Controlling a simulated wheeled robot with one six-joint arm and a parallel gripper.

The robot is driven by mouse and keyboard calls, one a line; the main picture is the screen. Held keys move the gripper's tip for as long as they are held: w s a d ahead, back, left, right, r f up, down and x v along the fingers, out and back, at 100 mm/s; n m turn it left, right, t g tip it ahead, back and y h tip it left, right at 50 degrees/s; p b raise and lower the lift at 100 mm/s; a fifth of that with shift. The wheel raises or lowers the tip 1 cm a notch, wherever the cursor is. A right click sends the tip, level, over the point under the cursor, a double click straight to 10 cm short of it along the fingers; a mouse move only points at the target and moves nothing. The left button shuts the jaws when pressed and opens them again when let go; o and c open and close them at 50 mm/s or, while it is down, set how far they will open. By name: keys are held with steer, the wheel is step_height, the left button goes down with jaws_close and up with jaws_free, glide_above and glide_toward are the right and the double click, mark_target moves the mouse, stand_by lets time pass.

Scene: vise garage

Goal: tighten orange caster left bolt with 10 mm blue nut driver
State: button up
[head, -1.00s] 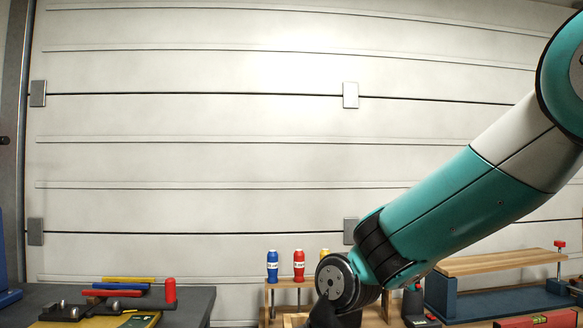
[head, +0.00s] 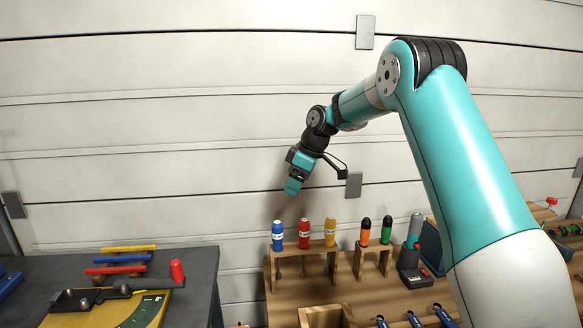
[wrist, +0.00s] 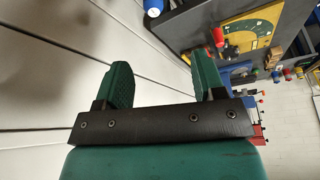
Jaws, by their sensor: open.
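The blue nut driver (head: 277,236) stands upright, handle up, at the left end of a wooden rack; its size label is too small to read. A red driver (head: 304,233) and a yellow driver (head: 330,232) stand beside it. My gripper (head: 292,187) hangs above the rack, tilted and apart from the handles. In the wrist view its two green fingers (wrist: 162,85) are spread with nothing between them. I cannot make out the orange caster or its left bolt in either view.
A second rack holds an orange-banded driver (head: 365,231) and a green-banded driver (head: 387,229). A grey bench (head: 200,275) on the left carries coloured bars and a yellow board (head: 140,312). A wooden tray (head: 322,315) sits before the racks. The pale wall (head: 180,90) stands behind.

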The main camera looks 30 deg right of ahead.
mark_target(278, 222)
steer(key=p+x, duration=0.1)
steer(key=x, duration=0.4)
steer(key=p+x, duration=0.2)
steer(key=x, duration=0.4)
steer(key=d+p+x, duration=0.1)
steer(key=p+x, duration=0.1)
steer(key=x, duration=0.4)
steer(key=shift+w+a, duration=0.1)
steer(key=shift+w, duration=0.3)
steer(key=c, duration=1)
step_height(278, 222, up, 14)
steer(key=p, duration=0.6)
steer(key=shift+r+p, duration=0.15)
steer(key=shift+p, duration=0.15)
steer(key=shift+o, duration=1.2)
steer(key=shift+c, duration=1.3)
